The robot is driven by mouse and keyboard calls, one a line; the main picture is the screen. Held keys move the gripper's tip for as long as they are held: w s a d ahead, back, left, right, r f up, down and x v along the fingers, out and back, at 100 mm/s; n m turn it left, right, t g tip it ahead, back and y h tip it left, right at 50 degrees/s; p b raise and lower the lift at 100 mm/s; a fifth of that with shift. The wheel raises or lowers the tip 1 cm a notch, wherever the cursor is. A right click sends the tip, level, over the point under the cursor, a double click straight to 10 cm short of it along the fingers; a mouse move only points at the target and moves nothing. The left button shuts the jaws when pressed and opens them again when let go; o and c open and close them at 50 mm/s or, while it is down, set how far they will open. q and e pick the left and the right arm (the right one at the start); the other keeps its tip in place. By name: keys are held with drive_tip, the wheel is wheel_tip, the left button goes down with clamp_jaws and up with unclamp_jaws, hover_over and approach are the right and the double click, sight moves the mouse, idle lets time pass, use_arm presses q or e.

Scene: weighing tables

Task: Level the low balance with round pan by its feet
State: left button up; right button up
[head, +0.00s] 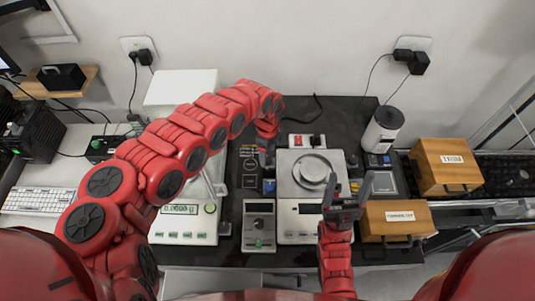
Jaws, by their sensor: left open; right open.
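The low balance (298,222) stands right of centre on the dark table. Its round metal pan (313,170) shows on top, and a display is at its front. Its feet are not visible from above. My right gripper (349,181) is open and empty, over the right front part of the balance. My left gripper (266,158) is open and points down beside the balance's back left side. Its fingers are small and partly hidden by my arm, and I cannot tell whether they touch anything.
A larger white balance (184,226) stands left, partly behind my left arm. A small grey device (259,225) sits close left of the low balance. A white cylinder (383,130) and wooden boxes (447,165) (396,218) stand right. Cables run along the back.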

use_arm(q)
wheel_tip(320, 180, down, 2)
drive_tip(key=shift+f, duration=0.65)
clamp_jaws()
